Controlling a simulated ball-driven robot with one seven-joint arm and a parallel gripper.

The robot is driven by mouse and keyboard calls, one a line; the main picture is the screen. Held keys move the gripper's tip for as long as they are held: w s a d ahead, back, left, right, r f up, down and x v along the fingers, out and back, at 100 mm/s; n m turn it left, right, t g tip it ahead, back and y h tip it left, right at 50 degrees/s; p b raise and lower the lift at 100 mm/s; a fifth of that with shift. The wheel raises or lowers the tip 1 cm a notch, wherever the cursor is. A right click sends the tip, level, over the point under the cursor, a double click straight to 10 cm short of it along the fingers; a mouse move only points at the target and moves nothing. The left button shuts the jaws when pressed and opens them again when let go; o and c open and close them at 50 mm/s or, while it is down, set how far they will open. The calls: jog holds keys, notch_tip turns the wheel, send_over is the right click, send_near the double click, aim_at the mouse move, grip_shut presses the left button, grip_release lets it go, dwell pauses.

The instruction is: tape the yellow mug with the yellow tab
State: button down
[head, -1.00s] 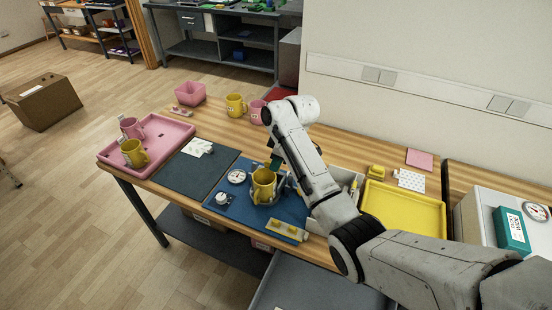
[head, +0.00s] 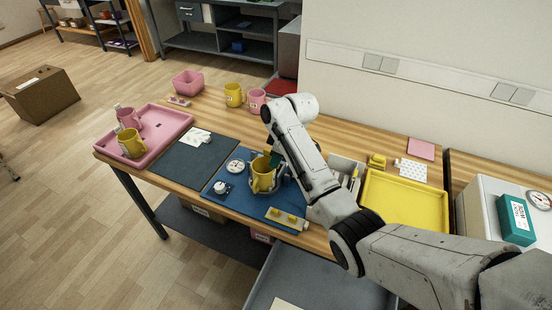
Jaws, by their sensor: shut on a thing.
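A yellow mug (head: 262,178) stands upright in a grey holder on the blue mat (head: 240,202). A strip with small yellow tabs (head: 288,218) lies at the mat's front right corner. My gripper (head: 273,160) is at the back right of this mug's rim, close to it. Its fingertips are small and partly hidden by the mug and my arm. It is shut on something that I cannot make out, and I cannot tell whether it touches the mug. Another yellow mug (head: 132,143) stands in the pink tray, and one more (head: 234,95) at the table's back.
The pink tray (head: 172,118) also holds a pink mug (head: 127,117). A pink mug (head: 256,101) and pink bin (head: 188,83) stand at the back. A white dial (head: 235,167) lies left of the holder. The yellow tray (head: 405,203) on the right is empty. The dark mat (head: 183,172) is mostly clear.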

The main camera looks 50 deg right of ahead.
jog(key=shift+s+f, duration=0.1)
jog(key=shift+f, duration=0.5)
dwell(1.6)
jog(key=c, duration=1.1)
grip_release()
jog(key=shift+r, duration=0.1)
jog(key=b+v, duration=0.1)
jog(key=v, duration=0.9)
jog(key=shift+r, duration=0.35)
